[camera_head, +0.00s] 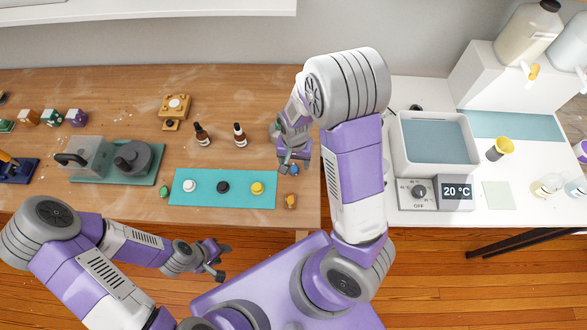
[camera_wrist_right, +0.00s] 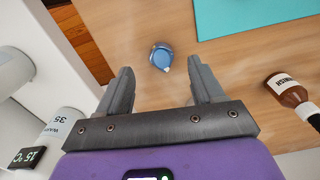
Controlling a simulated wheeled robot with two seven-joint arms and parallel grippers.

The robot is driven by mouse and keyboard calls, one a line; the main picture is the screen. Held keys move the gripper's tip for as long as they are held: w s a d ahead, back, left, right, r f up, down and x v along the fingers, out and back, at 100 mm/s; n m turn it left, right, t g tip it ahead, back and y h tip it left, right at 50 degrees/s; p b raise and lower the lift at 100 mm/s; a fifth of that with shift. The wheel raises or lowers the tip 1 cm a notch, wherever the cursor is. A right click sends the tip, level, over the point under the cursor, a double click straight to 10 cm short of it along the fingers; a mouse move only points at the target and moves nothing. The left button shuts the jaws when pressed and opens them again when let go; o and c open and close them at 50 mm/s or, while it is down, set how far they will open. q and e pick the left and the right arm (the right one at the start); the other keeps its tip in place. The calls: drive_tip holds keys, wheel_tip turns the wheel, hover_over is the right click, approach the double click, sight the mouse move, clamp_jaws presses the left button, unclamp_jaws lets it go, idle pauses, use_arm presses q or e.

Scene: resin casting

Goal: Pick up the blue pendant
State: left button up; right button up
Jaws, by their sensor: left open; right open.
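The blue pendant (camera_wrist_right: 161,56) lies on the wooden table in the right wrist view, a small rounded blue piece between and just beyond the fingertips. In the head view only a bit of blue (camera_head: 294,169) shows beside the right gripper's fingers. My right gripper (camera_wrist_right: 160,76) is open and empty, pointing down over the table; in the head view it is at the table's right part (camera_head: 287,168). My left gripper (camera_head: 222,262) is open and empty, in front of the table's front edge.
A teal mat (camera_head: 205,201) holds white, black and yellow pots. An orange piece (camera_head: 291,201) lies right of it, a green one (camera_head: 164,191) left. Two dropper bottles (camera_head: 240,135) stand behind the mat. A basin (camera_head: 400,150) stands on the white table at right.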

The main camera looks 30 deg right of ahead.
sight(294, 169)
wheel_tip(294, 169, down, 4)
drive_tip(key=shift+w+f+b, duration=0.15)
drive_tip(key=shift+f+b, duration=0.1)
drive_tip(key=shift+b, duration=0.35)
drive_tip(key=shift+r, duration=0.1)
drive_tip(key=shift+c, duration=0.2)
drive_tip(key=c, duration=1.1)
